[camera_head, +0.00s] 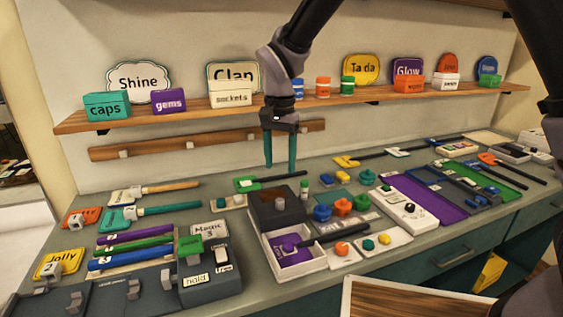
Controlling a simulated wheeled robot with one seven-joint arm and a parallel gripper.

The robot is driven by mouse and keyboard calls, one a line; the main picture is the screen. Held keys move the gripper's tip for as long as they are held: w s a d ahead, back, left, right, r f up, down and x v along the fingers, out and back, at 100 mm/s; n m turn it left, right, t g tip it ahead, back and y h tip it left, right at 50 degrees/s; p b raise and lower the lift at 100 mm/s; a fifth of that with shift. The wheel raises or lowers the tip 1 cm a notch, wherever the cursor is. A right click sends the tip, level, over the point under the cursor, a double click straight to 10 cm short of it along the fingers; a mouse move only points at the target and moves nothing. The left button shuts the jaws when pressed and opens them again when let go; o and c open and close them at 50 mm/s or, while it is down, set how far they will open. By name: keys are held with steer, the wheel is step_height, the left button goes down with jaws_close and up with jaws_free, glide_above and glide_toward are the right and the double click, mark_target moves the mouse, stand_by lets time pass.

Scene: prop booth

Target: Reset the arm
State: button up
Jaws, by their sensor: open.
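My gripper (280,150) hangs from my dark arm near the middle of the view, its two teal fingers pointing down. The fingers are apart with nothing between them. It is over the back part of the grey-green bench (255,290), in front of the wall rail. A green-headed stick (247,184) lies near the fingertips; I cannot tell the exact gap. A dark box (275,207) stands a little nearer than the gripper. A white tray (296,266) with a purple piece is in front of that box.
A wooden shelf (185,115) holds labelled boxes and signs behind the gripper. A pegged rail (190,142) runs below it. Handled tools, a grey holder (208,285), knobs and a purple tray (425,205) crowd the bench. A wooden-topped surface (400,300) is at the front.

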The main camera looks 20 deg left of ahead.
steer(key=w+d+r+m+t+y, duration=0.1)
steer(key=w+d+r+y, duration=0.15)
steer(key=d+r, duration=0.75)
steer(key=w+d+r+t+y, duration=0.1)
steer(key=w+d+r, duration=0.35)
steer(key=d, duration=0.85)
steer(key=s+d+r+t, duration=0.2)
steer(key=s+d, duration=0.4)
steer(key=d, duration=0.4)
steer(key=s+d+r+m+t+h, duration=0.1)
steer(key=s+d+r+t, duration=0.2)
steer(key=s+d+r, duration=0.2)
steer(key=s+d, duration=0.2)
steer(key=d, duration=0.2)
steer(key=shift+s+d, duration=0.25)
steer(key=shift+d, duration=0.1)
steer(key=shift+r+h, duration=0.1)
steer(key=shift+h, duration=0.15)
